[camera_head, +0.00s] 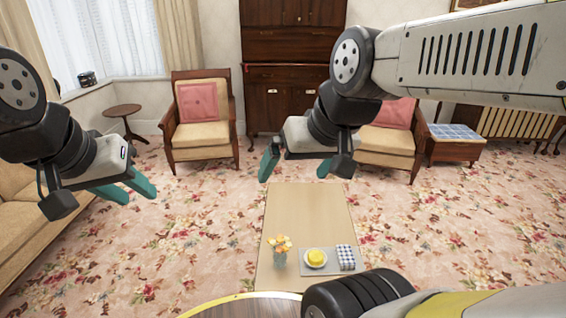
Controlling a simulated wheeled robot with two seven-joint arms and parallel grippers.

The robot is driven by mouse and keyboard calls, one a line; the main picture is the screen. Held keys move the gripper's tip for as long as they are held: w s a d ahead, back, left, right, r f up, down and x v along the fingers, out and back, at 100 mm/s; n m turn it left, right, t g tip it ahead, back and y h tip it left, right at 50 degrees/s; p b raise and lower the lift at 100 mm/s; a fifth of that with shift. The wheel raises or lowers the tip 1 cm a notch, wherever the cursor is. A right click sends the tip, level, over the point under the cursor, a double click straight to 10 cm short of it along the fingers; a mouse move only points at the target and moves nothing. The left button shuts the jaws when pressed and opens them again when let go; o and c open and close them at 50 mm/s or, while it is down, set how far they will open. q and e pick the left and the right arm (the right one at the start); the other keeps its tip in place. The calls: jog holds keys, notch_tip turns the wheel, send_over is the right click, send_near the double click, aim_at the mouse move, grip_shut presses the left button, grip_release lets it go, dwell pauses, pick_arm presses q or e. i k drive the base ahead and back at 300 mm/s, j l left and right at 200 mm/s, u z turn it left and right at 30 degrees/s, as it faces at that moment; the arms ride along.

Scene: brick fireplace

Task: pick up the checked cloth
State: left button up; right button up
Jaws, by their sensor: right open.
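The blue-and-white checked cloth (346,257) lies folded at the right end of a grey tray (322,271), on the near end of a low wooden table (305,205). A yellow round item on a white plate (316,259) is beside it on the tray. My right gripper (293,178) is open and empty, in the air near the table's far end in the picture. My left gripper (140,199) has its teal fingers apart and empty, far to the left of the cloth.
A vase of orange flowers (280,250) stands left of the tray. An armchair (201,115), a sofa (30,215), a round side table (123,112) and a dark cabinet (284,105) surround open floral carpet (190,240).

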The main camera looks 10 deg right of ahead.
aim_at(345, 259)
jog(key=z, duration=0.35)
jog(key=l+z, duration=0.15)
jog(key=z, duration=0.2)
jog(key=k+l+z, duration=0.1)
jog(key=z, duration=0.25)
